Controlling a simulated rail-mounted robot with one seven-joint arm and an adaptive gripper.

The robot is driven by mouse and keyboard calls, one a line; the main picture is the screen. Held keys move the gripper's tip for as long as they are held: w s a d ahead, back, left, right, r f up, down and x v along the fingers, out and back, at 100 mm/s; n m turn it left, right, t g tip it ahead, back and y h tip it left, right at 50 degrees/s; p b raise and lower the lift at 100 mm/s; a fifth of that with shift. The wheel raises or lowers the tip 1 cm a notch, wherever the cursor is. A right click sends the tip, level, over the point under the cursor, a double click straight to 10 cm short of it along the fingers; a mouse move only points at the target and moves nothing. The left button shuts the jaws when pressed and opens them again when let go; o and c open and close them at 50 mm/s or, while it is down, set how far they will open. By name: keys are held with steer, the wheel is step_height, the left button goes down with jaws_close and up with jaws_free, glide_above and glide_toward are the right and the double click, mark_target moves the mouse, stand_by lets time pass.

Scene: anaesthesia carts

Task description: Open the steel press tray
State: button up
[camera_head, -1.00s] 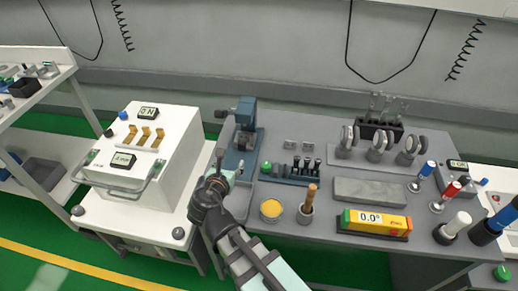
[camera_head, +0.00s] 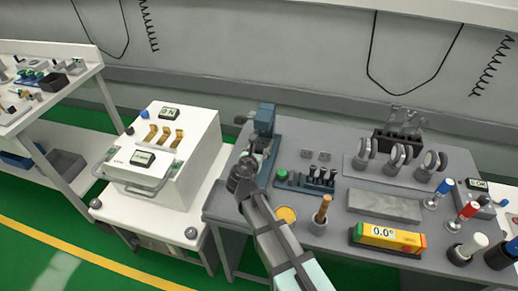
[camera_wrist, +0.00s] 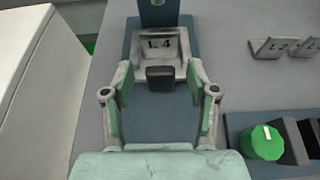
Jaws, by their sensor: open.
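A blue-grey press (camera_head: 265,120) stands at the left end of the grey bench in the head view. In the wrist view, a steel tray piece marked "L4" (camera_wrist: 171,46) sits on the press's blue base (camera_wrist: 160,106). A dark block-like grip (camera_wrist: 160,76) projects from its near side. My gripper (camera_wrist: 159,74) is open, its two green-padded fingers on either side of the dark grip. I cannot tell whether they touch it. In the head view my gripper (camera_head: 244,168) is over the near part of the press and hides some of its base.
A white cabinet (camera_head: 185,175) with a front handle stands left of the bench. Right of the press are a green knob (camera_wrist: 263,142), small steel brackets (camera_wrist: 280,48), a yellow round dish (camera_head: 286,215) and a holder with a wooden stick (camera_head: 321,213).

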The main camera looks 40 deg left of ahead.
steer(key=shift+x, duration=1)
